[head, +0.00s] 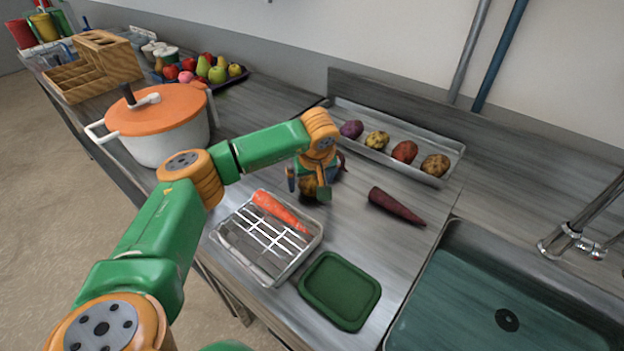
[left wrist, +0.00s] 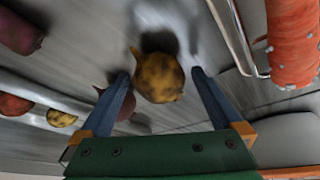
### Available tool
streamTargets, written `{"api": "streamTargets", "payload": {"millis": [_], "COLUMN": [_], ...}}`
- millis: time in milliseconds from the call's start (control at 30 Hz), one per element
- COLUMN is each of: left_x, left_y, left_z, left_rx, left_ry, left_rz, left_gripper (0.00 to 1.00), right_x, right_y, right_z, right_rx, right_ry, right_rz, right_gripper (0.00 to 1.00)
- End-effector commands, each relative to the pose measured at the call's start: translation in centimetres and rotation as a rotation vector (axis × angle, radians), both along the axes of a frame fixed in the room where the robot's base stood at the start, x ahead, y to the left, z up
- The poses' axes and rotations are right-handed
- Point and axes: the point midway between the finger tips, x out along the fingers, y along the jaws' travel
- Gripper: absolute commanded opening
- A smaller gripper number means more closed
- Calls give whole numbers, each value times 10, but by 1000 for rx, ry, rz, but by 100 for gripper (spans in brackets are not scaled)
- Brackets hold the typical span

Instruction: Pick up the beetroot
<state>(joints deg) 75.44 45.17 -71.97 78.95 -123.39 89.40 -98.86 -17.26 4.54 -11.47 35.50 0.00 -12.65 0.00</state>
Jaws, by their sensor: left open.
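A dark reddish-purple round root, which looks like the beetroot (head: 342,161), is mostly hidden behind my left gripper in the head view. In the left wrist view the beetroot (left wrist: 122,106) lies partly behind the left-hand finger, outside the jaws. My left gripper (head: 307,187) is open and points down at the counter. A yellow-brown speckled root (left wrist: 160,77) is between or just beyond its fingertips in the left wrist view; whether they touch it I cannot tell. My right gripper is not in view.
A wire-racked tray (head: 234,263) holds an orange carrot (head: 278,210). A green board (head: 340,290) lies beside it. A purple carrot (head: 396,206) lies right of the gripper. A metal tray (head: 455,152) holds several potatoes behind. An orange-lidded pot (head: 160,135) stands left, a sink (head: 480,290) right.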

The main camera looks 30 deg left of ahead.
Motion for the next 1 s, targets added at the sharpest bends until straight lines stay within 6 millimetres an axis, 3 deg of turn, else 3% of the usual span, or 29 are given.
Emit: {"api": "streamTargets", "payload": {"millis": [167,467,767,933,1000], "left_x": [0,0,1,-1,-16], "left_y": [0,0,0,0,7], "left_z": [-1,0,5,33,49], "left_rx": [0,0,0,-1,2], "left_ry": [0,0,-3,-6,-8], "left_rz": [-1,0,-1,0,-1], "left_gripper": [97,17,16,16,16], "right_x": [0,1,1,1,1], "right_y": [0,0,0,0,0], "right_z": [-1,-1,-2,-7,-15], "right_rx": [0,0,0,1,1], "right_ry": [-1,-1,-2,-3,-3], "right_rz": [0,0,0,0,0], "right_gripper": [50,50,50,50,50]}}
